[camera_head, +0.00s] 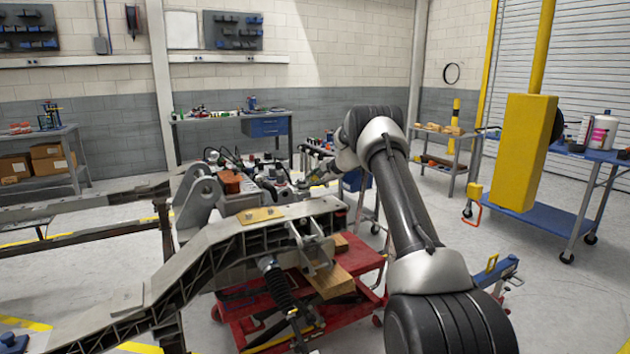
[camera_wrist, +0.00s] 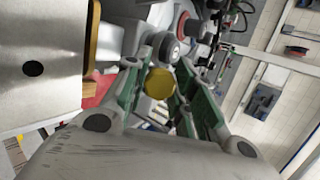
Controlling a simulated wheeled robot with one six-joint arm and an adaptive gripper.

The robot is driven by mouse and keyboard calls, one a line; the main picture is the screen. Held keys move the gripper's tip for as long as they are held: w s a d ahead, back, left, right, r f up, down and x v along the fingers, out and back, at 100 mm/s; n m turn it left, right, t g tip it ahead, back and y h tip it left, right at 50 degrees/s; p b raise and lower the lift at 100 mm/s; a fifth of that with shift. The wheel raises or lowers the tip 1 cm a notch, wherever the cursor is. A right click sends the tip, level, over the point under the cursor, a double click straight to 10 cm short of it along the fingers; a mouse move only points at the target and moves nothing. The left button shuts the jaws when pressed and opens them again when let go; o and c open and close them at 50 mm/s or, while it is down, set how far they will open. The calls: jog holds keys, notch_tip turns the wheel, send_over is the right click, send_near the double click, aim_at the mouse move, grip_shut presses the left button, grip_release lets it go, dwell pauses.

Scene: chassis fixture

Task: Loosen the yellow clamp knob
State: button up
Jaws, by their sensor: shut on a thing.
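The yellow clamp knob (camera_wrist: 159,84) shows as a round yellow face in the middle of the wrist view. My gripper (camera_wrist: 162,78) has its two green-lined fingers on either side of the knob and is shut on it. The exact contact is partly hidden by the fingers. In the head view my arm reaches over to the far side of the grey chassis frame (camera_head: 215,252). The knob cannot be made out there, and my gripper is too small and cluttered to read.
A grey metal part with a dark hole (camera_wrist: 40,50) stands close left of my fingers in the wrist view. A grey round fitting (camera_wrist: 168,48) sits just beyond the knob. A red cart (camera_head: 365,262) with wooden blocks (camera_head: 330,281) stands under the chassis.

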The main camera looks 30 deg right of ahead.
jog(key=n, duration=0.4)
jog(key=shift+a+n+g, duration=0.1)
jog(key=shift+n+g, duration=0.2)
jog(key=shift+g, duration=0.1)
jog(key=shift+f+n+g+h, duration=0.1)
jog(key=shift+n+g+h, duration=0.3)
jog(key=shift+n, duration=1.4)
jog(key=shift+s, duration=0.1)
jog(key=o, duration=1)
jog(key=shift+o, duration=0.2)
jog(key=v, duration=1.2)
